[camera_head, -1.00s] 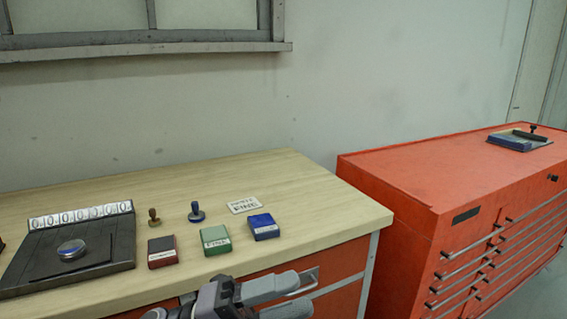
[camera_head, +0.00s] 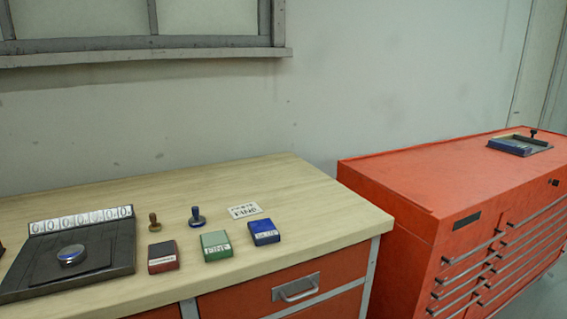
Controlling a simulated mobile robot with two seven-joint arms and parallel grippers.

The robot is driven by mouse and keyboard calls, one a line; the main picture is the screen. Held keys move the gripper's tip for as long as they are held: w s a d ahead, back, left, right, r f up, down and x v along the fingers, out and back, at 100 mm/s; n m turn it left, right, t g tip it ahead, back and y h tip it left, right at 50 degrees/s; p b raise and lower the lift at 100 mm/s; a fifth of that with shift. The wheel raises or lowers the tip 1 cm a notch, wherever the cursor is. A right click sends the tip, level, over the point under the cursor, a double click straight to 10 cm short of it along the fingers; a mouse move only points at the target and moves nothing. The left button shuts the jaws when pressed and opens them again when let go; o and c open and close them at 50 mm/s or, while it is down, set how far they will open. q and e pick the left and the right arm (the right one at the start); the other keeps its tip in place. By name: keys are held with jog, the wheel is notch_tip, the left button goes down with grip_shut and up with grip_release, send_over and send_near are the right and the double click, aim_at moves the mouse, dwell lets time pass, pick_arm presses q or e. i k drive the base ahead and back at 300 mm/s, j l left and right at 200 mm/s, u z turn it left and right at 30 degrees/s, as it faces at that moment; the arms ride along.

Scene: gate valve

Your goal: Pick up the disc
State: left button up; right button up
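A round silver disc with a bluish rim (camera_head: 71,255) lies on a dark tray-like device (camera_head: 108,250) at the left of the wooden workbench. A row of white number tiles reading zeros (camera_head: 82,219) stands along the back of that device. Neither of my grippers shows in the head view now, so I cannot see whether they are open or shut.
Two stamps, brown (camera_head: 154,222) and blue (camera_head: 196,217), stand behind red (camera_head: 162,257), green (camera_head: 216,246) and blue (camera_head: 264,232) boxes. A white card (camera_head: 245,211) lies behind. A red tool cabinet (camera_head: 420,180) stands right of the bench (camera_head: 320,225), which has bare top at its right end.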

aim_at(72, 256)
jog(key=u, duration=1.25)
jog(key=j+z, duration=0.1)
jog(key=z, duration=0.25)
